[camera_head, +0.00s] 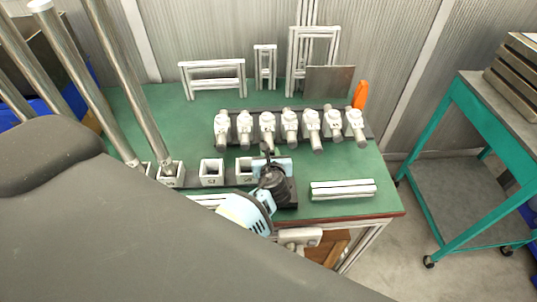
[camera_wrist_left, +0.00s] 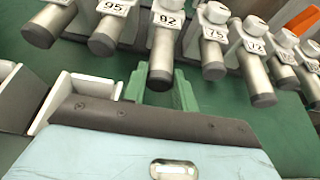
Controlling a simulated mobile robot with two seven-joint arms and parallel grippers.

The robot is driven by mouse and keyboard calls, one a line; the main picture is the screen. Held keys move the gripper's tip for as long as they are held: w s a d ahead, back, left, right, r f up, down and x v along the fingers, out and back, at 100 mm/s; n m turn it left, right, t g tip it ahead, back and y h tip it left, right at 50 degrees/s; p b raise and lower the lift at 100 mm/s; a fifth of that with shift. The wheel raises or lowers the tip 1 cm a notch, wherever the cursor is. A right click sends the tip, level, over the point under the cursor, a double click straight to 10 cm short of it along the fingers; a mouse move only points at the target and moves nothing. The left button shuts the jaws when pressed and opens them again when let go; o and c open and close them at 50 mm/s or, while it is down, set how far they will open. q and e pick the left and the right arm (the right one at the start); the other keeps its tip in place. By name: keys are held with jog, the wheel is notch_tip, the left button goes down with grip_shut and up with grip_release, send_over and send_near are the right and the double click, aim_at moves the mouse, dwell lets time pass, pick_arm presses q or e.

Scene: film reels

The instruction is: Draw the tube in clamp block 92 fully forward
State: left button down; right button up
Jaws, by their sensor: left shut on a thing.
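A row of white clamp blocks holds short metal tubes. Block 92 (camera_wrist_left: 169,19) is third from the left in the left wrist view, between blocks 95 and 75; I take it as the third block (camera_head: 267,120) in the head view. Its tube (camera_wrist_left: 162,62) points forward out of the block, its dark end low. My left gripper's green fingers (camera_wrist_left: 160,92) stand on either side of that tube and are shut on it. In the head view my left gripper (camera_head: 268,155) is in front of the row and partly hides the tube's end. My right gripper is not seen.
Neighbouring tubes in blocks 95 (camera_wrist_left: 106,36) and 75 (camera_wrist_left: 213,55) stand close on both sides. White square sockets (camera_head: 212,172), some holding tall metal tubes (camera_head: 135,90), line the left front. White bars (camera_head: 342,190) lie at right. Frames (camera_head: 212,78) stand behind.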

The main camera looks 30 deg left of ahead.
pick_arm(q)
jog(key=shift+f, duration=0.1)
jog(key=c, duration=1.1)
grip_release()
jog(key=shift+s, duration=0.1)
jog(key=p+v, duration=0.1)
jog(key=v, duration=0.7)
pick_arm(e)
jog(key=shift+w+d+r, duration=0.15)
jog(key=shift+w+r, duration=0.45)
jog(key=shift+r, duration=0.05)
pick_arm(q)
jog(key=shift+d, duration=0.1)
